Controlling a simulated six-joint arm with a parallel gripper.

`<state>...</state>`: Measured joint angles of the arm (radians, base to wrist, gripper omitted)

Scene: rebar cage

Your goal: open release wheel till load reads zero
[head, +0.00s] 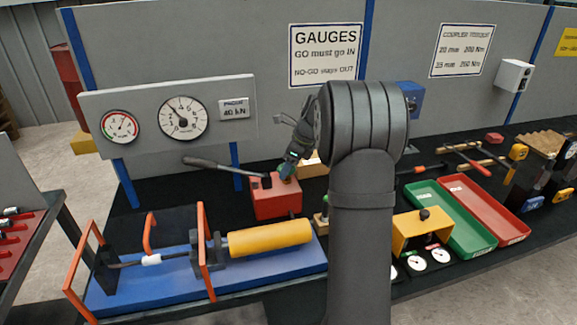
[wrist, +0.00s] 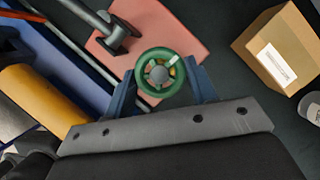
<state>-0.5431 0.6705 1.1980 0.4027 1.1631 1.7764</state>
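The green release wheel (wrist: 145,92) sits on top of the red pump body (head: 277,203), which also shows in the wrist view (wrist: 185,35). My gripper (wrist: 160,78) has one finger on each side of the wheel, both seeming to touch its rim. In the head view my gripper (head: 288,168) reaches down to the top of the pump, with the wheel mostly hidden. The large white dial (head: 182,118) on the panel has its needle off to the upper left. A smaller dial (head: 121,126) with a coloured band stands left of it; its reading is too small to tell.
The pump's lever (head: 215,164) sticks out to the left. A yellow cylinder (head: 270,238) lies on a blue bed (head: 230,276) with orange guards. A cardboard box (wrist: 278,50) is close to the right. Green (head: 450,220) and red (head: 487,208) trays lie farther right.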

